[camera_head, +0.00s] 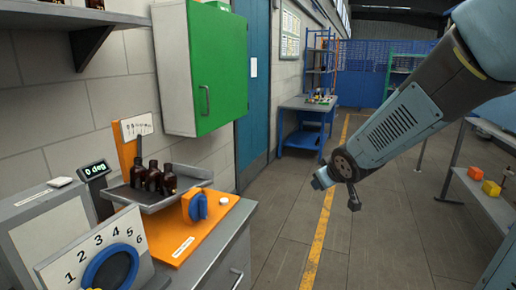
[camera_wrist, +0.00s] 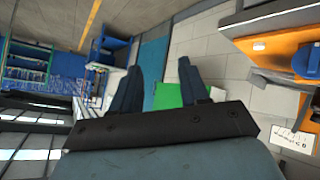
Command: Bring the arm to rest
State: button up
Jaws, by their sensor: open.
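My arm (camera_head: 410,115) reaches in from the upper right in the head view and hangs over the floor, clear of the workbench. In the wrist view my gripper (camera_wrist: 160,72) is open, with its two dark fingers apart and nothing between them. In the head view its fingers cannot be made out clearly at the arm's lower end. Several amber bottles (camera_head: 153,178) with dark caps stand upright in a grey tray (camera_head: 160,203) on the bench at left, well apart from my arm.
The bench has an orange board (camera_head: 205,222), a blue knob (camera_head: 198,206), a display (camera_head: 95,170) reading 0 deg and a numbered dial panel (camera_head: 108,245). A green cabinet (camera_head: 205,70) hangs on the wall. A shelf (camera_head: 490,200) stands at right. The middle floor is clear.

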jog(key=s+d+r+m+g, duration=0.2)
jog(key=s+r+m, duration=0.1)
jog(key=s, duration=0.8)
jog(key=s+d+r+m+g, duration=0.2)
jog(key=s+r, duration=0.3)
jog(key=s, duration=0.6)
jog(key=shift+s+d+m+h, duration=0.25)
jog(key=shift+d+m+h, duration=0.15)
jog(key=shift+d, duration=0.05)
jog(key=shift+w, duration=0.1)
dwell(0.3)
